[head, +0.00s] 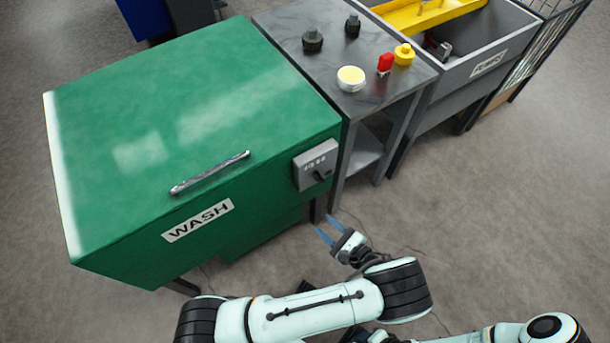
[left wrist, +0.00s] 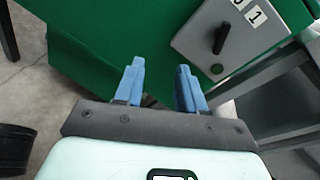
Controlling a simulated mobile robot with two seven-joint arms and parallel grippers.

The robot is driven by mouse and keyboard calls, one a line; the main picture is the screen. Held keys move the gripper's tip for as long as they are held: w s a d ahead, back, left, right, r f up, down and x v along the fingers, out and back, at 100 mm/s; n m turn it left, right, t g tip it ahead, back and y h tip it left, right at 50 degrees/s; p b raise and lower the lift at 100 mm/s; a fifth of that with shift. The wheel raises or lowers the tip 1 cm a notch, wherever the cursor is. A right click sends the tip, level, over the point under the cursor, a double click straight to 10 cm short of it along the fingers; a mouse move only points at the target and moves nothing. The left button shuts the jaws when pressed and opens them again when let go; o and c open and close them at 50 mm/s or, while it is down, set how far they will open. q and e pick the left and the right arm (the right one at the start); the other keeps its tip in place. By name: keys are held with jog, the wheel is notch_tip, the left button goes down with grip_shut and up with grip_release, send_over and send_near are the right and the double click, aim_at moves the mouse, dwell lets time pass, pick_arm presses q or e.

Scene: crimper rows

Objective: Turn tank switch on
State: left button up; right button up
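The green wash tank (head: 190,130) has a grey switch box (head: 316,164) on its front right corner. A black switch knob (head: 320,175) sits on the lower part of the box. In the left wrist view the black knob (left wrist: 221,38) shows as a bar, tilted a little off upright, below the markings 0 and 1; a small green dot is beneath it. My left gripper (head: 328,228) is below and in front of the box, apart from it. Its two blue fingers (left wrist: 160,88) are spread with nothing between them. My right gripper is not visible; part of an arm shows at lower right.
A silver handle (head: 210,172) and a WASH label are on the tank. A grey table (head: 290,30) right of it holds black knobs, a white-yellow round part (head: 351,78), a red part (head: 385,64) and a yellow part (head: 404,54). A grey bin (head: 490,45) stands beyond. Floor in front is clear.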

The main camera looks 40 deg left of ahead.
aim_at(321, 181)
pick_arm(q)
jog(key=w+d+r+t+y, duration=0.1)
jog(key=w+d+r+t, duration=0.2)
jog(key=w+r, duration=0.2)
jog(key=shift+m, duration=0.3)
jog(key=x, duration=1.2)
jog(key=shift+s+a+b, duration=0.1)
jog(key=shift+a+b, duration=0.2)
grip_shut()
